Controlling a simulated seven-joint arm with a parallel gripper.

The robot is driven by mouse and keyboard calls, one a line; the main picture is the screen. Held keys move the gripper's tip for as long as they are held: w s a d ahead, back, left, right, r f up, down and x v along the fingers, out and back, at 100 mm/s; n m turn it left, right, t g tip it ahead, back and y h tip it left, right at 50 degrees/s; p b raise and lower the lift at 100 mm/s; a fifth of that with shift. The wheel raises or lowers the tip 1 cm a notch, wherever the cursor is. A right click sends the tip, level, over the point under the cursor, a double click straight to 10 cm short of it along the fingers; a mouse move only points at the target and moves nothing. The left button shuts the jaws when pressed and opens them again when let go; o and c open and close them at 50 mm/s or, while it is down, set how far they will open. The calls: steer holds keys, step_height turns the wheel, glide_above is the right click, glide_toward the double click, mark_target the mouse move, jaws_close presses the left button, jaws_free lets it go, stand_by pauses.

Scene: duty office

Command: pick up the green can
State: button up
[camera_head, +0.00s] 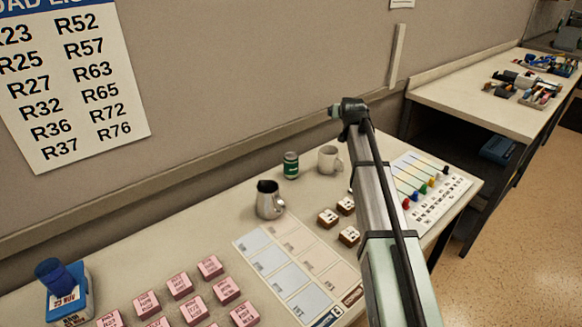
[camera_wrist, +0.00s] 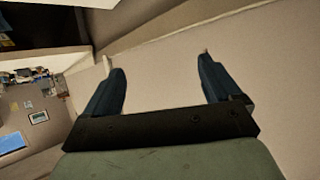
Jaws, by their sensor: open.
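The green can (camera_head: 291,165) stands upright at the back of the desk (camera_head: 135,262), between a metal pitcher and a white mug. It has a pale band and is not visible in the wrist view. In the head view my arm rises from the lower right, and its end is up near the wall, above and to the right of the can. In the wrist view my gripper (camera_wrist: 158,85) has its two dark fingers spread wide apart with nothing between them.
A metal pitcher (camera_head: 269,199) stands left of the can, and a white mug (camera_head: 328,159) close on its right. Pink blocks (camera_head: 180,285), a blue stamp (camera_head: 62,290), a card grid (camera_head: 290,262) and wooden blocks (camera_head: 328,217) lie nearer. The wall (camera_head: 240,70) is behind.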

steer(key=d+f+m+g+h, duration=0.2)
steer(key=d+f+m+g, duration=0.3)
steer(key=d, duration=0.6)
steer(key=m+g+y, duration=0.1)
steer(key=m+g, duration=0.7)
steer(key=m, duration=0.8)
glide_above(295, 156)
steer(key=shift+w+f, duration=0.1)
steer(key=shift+f, duration=0.3)
step_height(295, 156, down, 8)
steer(key=shift+f, duration=0.1)
steer(key=shift+w+a+f, duration=0.1)
steer(key=shift+a+f, duration=0.1)
steer(key=shift+f, duration=0.7)
steer(key=shift+s+a+f, duration=0.1)
steer(key=shift+a+f, duration=0.15)
steer(key=shift+f, duration=0.65)
steer(key=shift+w+a+f, duration=0.1)
steer(key=shift+a+f, duration=0.1)
steer(key=shift+f, duration=0.7)
steer(key=c, duration=1.1)
